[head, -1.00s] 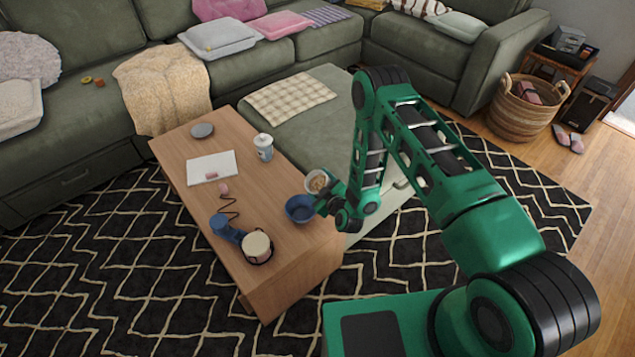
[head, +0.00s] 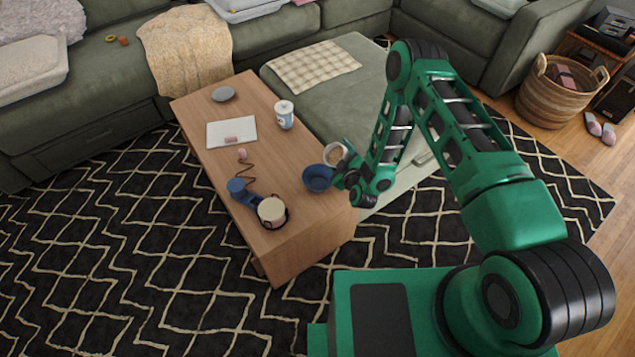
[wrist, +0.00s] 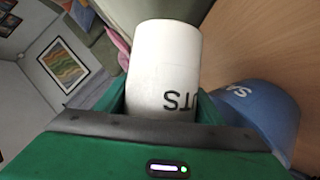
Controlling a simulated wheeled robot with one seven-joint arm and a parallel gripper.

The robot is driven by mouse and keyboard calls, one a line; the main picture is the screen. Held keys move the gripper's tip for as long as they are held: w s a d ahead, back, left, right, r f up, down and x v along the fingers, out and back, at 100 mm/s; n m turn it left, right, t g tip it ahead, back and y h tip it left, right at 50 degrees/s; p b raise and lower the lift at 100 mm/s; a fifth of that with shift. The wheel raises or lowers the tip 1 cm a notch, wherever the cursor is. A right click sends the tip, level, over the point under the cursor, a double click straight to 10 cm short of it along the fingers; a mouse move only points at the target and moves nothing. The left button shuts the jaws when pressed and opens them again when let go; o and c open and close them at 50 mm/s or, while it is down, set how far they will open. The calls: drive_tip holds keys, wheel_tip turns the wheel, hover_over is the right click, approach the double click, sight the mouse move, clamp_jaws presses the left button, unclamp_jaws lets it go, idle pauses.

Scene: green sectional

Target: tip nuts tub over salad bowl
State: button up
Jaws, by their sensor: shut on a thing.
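My gripper (head: 348,168) is shut on the white nuts tub (head: 333,153) at the right edge of the coffee table. The blue salad bowl (head: 317,179) stands on the table just below and left of the tub in the picture. In the wrist view the bowl (wrist: 262,118) shows right of the gripper, marked "SA", its inside hidden.
The green sectional (head: 330,60) stands behind and to the right.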

drive_tip(key=shift+d+r, duration=0.1)
drive_tip(key=shift+r, duration=0.1)
drive_tip(key=shift+r+n+h, duration=0.15)
drive_tip(key=shift+n+h, duration=0.15)
drive_tip(key=shift+n, duration=0.1)
idle(0.3)
drive_tip(key=shift+w+d+r+n+t, duration=0.1)
drive_tip(key=shift+r+n+t, duration=0.2)
drive_tip(key=shift+r+t, duration=0.1)
idle(0.4)
drive_tip(key=shift+r+n, duration=0.25)
drive_tip(key=shift+n, duration=0.15)
drive_tip(key=shift+r+h, duration=0.25)
drive_tip(key=shift+h, duration=0.05)
drive_tip(key=shift+n+t, duration=0.3)
